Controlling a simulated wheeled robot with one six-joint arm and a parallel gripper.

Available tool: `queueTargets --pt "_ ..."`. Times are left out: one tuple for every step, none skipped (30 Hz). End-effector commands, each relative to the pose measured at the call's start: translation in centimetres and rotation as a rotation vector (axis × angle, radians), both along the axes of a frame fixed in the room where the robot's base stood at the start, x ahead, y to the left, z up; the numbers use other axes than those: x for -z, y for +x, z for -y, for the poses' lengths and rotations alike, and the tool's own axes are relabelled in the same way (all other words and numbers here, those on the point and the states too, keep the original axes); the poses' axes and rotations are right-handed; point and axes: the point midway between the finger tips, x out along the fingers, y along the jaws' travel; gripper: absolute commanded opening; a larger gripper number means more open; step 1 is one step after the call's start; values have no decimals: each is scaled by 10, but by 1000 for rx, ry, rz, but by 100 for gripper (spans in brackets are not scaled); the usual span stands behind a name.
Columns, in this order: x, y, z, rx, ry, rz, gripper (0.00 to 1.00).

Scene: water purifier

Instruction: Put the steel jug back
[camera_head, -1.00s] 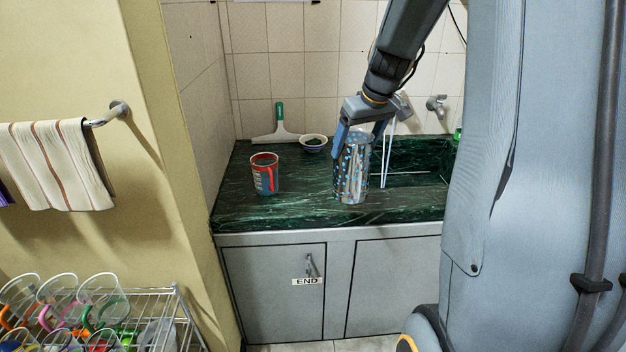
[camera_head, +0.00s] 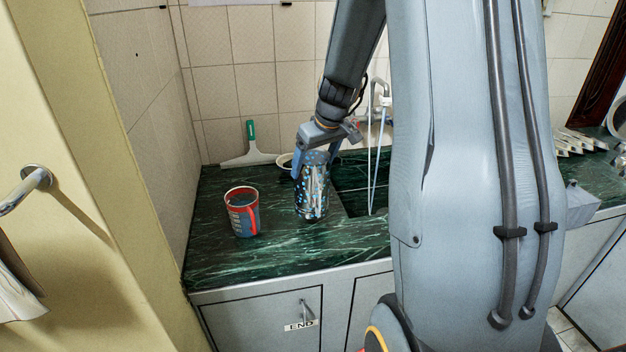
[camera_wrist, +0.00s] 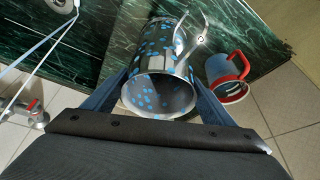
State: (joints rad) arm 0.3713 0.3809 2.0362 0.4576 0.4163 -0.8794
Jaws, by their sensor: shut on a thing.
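The steel jug (camera_head: 313,196), shiny with blue dots, is upright at the green marble counter, left of the sink. My gripper (camera_head: 311,160) is shut on it near its top, coming from above and behind. In the wrist view the jug (camera_wrist: 160,88) sits between my two fingers (camera_wrist: 158,98), its open mouth toward the camera and its handle to the upper right. Whether its base touches the counter or hangs just above it, I cannot tell.
A red and grey mug (camera_head: 242,212) stands left of the jug; it also shows in the wrist view (camera_wrist: 227,76). A squeegee (camera_head: 251,146) and a bowl (camera_head: 285,161) are behind. The counter's front left (camera_head: 225,262) is clear. A towel rail (camera_head: 30,185) is at left.

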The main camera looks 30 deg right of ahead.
Motion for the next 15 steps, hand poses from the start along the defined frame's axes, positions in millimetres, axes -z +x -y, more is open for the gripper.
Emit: queueTargets --pt "3 0 0 -1 0 1 24" --pt "5 1 0 -1 -1 2 24" --pt "8 0 1 0 -1 1 24" --pt "11 0 1 1 0 1 24" --pt "15 0 1 1 0 -1 24" --pt "20 -1 1 2 0 -1 24" --pt "25 0 1 3 0 -1 24" --pt "29 0 1 2 1 -1 24" --pt "34 0 2 3 0 0 24" --pt "37 0 2 4 -1 0 24" --pt "40 0 2 4 -1 0 24" --pt "42 0 2 4 -1 1 24" --pt "44 0 2 4 -1 1 24" --pt "44 0 3 4 -2 1 24" --pt "44 0 3 4 -1 2 24"
